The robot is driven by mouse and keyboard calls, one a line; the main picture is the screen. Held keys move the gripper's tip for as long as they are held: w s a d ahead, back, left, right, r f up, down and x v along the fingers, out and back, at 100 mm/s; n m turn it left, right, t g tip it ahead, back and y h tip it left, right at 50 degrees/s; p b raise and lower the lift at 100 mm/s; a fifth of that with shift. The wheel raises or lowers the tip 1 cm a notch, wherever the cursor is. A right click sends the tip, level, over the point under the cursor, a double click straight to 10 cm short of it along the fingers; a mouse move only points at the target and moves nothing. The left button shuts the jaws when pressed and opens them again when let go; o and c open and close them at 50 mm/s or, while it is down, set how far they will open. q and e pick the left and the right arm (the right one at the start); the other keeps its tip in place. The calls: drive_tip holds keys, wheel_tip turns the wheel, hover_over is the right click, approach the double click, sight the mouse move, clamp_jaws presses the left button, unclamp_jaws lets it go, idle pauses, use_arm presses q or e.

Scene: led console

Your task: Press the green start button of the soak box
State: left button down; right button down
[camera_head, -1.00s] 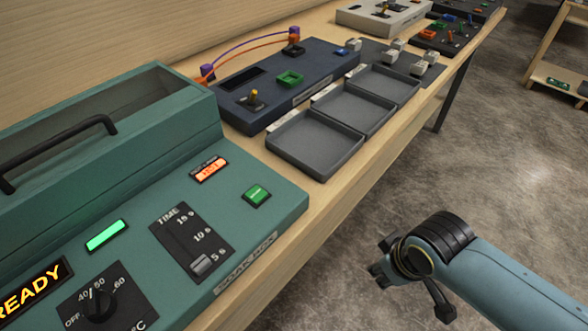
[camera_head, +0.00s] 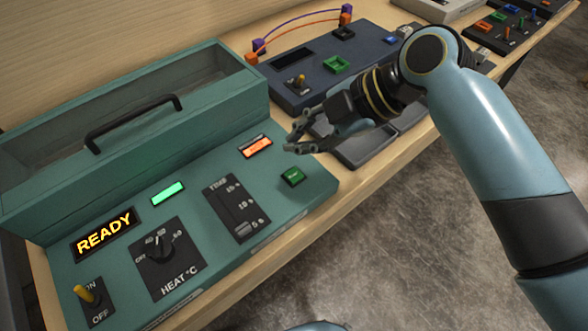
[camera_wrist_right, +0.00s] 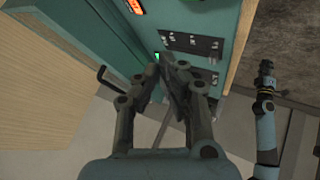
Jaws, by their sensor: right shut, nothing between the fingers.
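The soak box is a teal console (camera_head: 215,245) at the left of the head view, with a clear-topped bin behind its sloped panel. Its green start button (camera_head: 293,177) sits near the panel's right end, below a lit orange display (camera_head: 256,147). My right gripper (camera_head: 294,143) is shut and empty, above the panel's right end, by the orange display and apart from the button in the picture. In the right wrist view, the shut fingers (camera_wrist_right: 170,68) point at the panel. What seems to be my left gripper (camera_wrist_right: 265,85) shows there; its jaw state is unclear.
The panel also carries a READY display (camera_head: 104,232), a heat knob (camera_head: 159,248), a time slider (camera_head: 243,229) and a yellow on/off switch (camera_head: 86,294). A black handle (camera_head: 132,122) stands up from the bin. A dark blue console (camera_head: 290,92) and grey trays (camera_head: 365,150) lie to the right.

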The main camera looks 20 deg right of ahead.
sight(294, 178)
drive_tip(key=shift+w+a+r+n+y, duration=0.35)
drive_tip(key=shift+w+a+n, duration=0.2)
drive_tip(key=shift+n, duration=0.25)
drive_tip(key=shift+f, duration=0.15)
wheel_tip(294, 178, down, 9)
drive_tip(key=b, duration=0.7)
idle(0.9)
drive_tip(key=shift+f+b, duration=0.3)
drive_tip(key=shift+b, duration=0.2)
drive_tip(key=shift+f+b, duration=0.35)
drive_tip(key=shift+f, duration=0.1)
idle(0.3)
drive_tip(key=shift+r, duration=0.1)
drive_tip(key=shift+d+r+p, duration=0.1)
drive_tip(key=shift+r+p, duration=0.65)
drive_tip(key=shift+r, duration=0.1)
